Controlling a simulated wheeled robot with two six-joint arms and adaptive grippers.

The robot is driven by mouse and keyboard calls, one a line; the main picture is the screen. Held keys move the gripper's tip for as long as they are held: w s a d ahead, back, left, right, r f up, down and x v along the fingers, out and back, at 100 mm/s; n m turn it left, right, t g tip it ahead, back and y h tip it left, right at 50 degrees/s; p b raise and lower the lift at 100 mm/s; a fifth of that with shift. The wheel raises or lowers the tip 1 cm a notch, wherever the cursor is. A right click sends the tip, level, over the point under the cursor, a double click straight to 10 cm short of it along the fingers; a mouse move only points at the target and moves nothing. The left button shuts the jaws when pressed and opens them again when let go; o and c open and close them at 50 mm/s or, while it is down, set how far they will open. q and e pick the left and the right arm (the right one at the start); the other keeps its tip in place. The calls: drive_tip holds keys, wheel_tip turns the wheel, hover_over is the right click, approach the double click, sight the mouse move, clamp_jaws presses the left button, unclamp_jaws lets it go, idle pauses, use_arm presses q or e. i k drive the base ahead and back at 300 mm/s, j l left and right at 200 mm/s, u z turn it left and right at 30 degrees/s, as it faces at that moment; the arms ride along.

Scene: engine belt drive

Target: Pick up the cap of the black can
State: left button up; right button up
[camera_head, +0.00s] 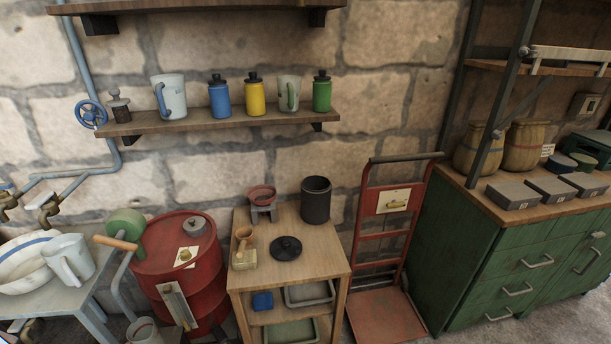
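A black open can (316,201) stands upright at the back right of a small wooden table (325,262). A round black cap (286,247) with a small knob on top lies flat on the same table, in front and to the left of the can, apart from it. No gripper shows in the head view.
A reddish pot on a stand (262,203) and a small wooden piece on a block (244,248) share the tabletop. A red barrel (181,263) stands left, a red hand truck (388,235) right. A shelf (216,120) with mugs and bottles hangs above.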

sight(284, 247)
drive_tip(key=i+l, duration=0.2)
drive_tip(key=l, duration=0.15)
drive_tip(key=i+l, duration=0.2)
drive_tip(key=l, duration=0.15)
drive_tip(key=i+l, duration=0.15)
drive_tip(key=l, duration=0.2)
drive_tip(key=i+l, duration=0.2)
drive_tip(key=l, duration=0.15)
drive_tip(key=u, duration=1.6)
